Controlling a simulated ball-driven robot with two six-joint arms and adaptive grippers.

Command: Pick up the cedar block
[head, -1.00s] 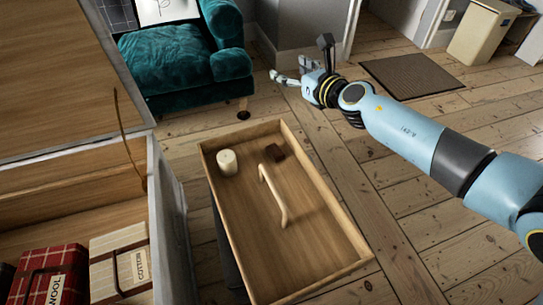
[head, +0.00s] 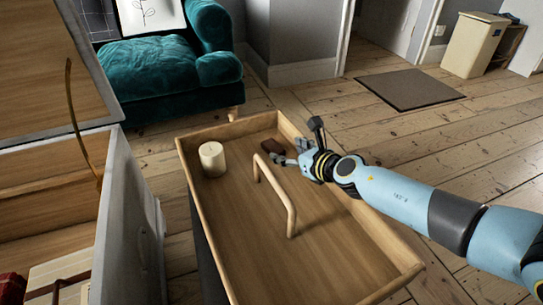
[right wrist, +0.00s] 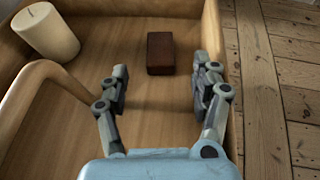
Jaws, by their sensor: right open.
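The cedar block (head: 273,146) is a small dark reddish-brown block lying in the far part of a wooden tray (head: 190,181). In the right wrist view the block (right wrist: 160,53) lies just beyond my right gripper (right wrist: 162,80), roughly in line with the gap between the fingers and apart from them. My right gripper (head: 284,162) is open and empty, over the tray close to the block, and partly covers the block's right side in the head view. My left gripper is not in view.
A cream candle (head: 212,159) stands at the tray's far left. A curved wooden handle (head: 275,192) rises from the tray between candle and gripper. The tray's right wall (right wrist: 228,60) runs close beside my right fingers. An open case (head: 110,230) stands at left.

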